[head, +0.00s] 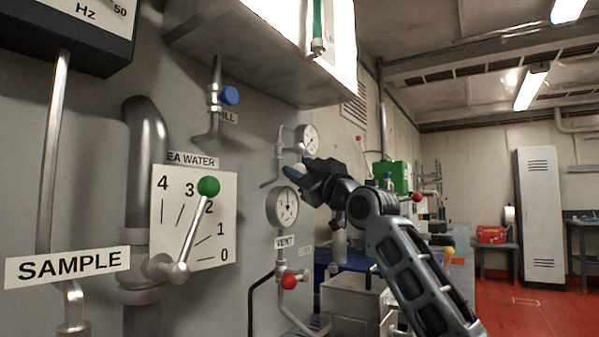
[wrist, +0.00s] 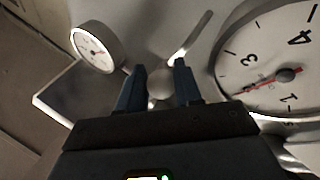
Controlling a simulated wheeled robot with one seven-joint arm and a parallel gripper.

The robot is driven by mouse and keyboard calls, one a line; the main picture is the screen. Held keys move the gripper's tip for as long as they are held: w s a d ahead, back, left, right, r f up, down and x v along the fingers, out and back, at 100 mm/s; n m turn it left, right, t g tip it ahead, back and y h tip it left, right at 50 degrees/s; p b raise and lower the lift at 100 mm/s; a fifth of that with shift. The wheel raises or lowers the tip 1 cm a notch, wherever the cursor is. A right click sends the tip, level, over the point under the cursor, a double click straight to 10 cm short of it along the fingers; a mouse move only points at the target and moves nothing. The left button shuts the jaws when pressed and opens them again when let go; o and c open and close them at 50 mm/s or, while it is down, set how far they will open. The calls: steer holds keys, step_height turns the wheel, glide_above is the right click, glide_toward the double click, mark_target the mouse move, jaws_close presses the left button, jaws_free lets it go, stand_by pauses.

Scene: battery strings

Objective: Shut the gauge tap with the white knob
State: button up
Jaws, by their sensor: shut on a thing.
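The white knob (wrist: 158,84) of the gauge tap shows between the two blue fingers of my gripper (wrist: 158,76) in the wrist view. The gripper is shut on it. In the head view my gripper (head: 303,169) is at the wall piping, between an upper round gauge (head: 308,140) and a lower round gauge (head: 284,207); its fingers mostly hide the knob there. In the wrist view one gauge (wrist: 96,48) is at upper left and a larger dial (wrist: 275,62) is at right. How far the tap is turned cannot be told.
A red knob (head: 289,281) sits below the VENT label (head: 284,242). A blue knob (head: 229,96) is at upper left, and a green-knobbed lever (head: 207,187) stands before a numbered plate (head: 226,180). The wall cabinet (head: 262,62) overhangs from above. Open red floor (head: 520,311) lies right.

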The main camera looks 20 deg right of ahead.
steer(key=o, duration=0.8)
steer(key=shift+s+a+r, duration=0.1)
steer(key=shift+r, duration=0.2)
steer(key=shift+o, duration=1.1)
steer(key=shift+f, duration=0.1)
steer(key=shift+f, duration=0.15)
steer(key=shift+p, duration=0.4)
